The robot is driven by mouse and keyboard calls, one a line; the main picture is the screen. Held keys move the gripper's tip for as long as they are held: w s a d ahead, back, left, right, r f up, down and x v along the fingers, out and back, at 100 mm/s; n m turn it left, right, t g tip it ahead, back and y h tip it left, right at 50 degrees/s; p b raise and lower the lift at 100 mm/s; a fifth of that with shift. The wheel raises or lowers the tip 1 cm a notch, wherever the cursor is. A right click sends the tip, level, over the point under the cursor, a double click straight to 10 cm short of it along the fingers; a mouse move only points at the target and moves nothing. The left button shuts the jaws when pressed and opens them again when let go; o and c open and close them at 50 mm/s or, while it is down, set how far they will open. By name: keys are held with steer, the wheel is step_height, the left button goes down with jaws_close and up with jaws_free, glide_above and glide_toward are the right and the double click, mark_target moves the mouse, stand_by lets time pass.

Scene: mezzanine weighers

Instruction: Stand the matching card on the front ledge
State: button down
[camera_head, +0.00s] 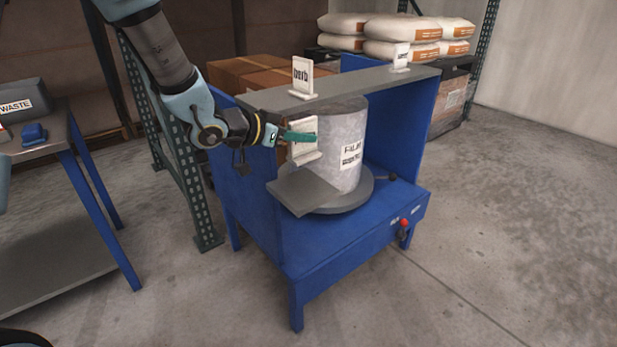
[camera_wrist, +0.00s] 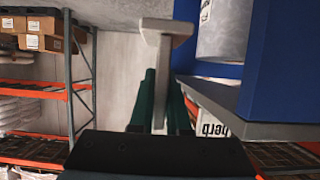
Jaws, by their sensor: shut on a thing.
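My gripper (camera_head: 301,137), with green fingers, is shut on a white card (camera_head: 304,154) with a wide foot. The card is upright in front of the drum, above the grey front ledge (camera_head: 303,190); a gap seems to show between foot and ledge. In the wrist view the card (camera_wrist: 166,28) is edge-on between the fingers (camera_wrist: 164,85), its foot at the far end. Its print is mostly hidden by the fingers. The grey drum (camera_head: 346,125) stands on a round plate and bears a label reading "FILM", with a second line too small to read.
A grey shelf (camera_head: 340,88) crosses the blue frame (camera_head: 345,245) above. On it stand a card (camera_head: 302,76) seeming to read "herb" and a smaller, unreadable card (camera_head: 401,56). A bench (camera_head: 40,140) with a "WASTE" bin (camera_head: 22,98) stands left. Floor at right is clear.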

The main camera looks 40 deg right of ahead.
steer(key=shift+f, duration=4)
steer(key=shift+f, duration=0.1)
steer(key=c, duration=0.9)
jaws_free()
steer(key=v, duration=1.2)
steer(key=shift+a, duration=0.1)
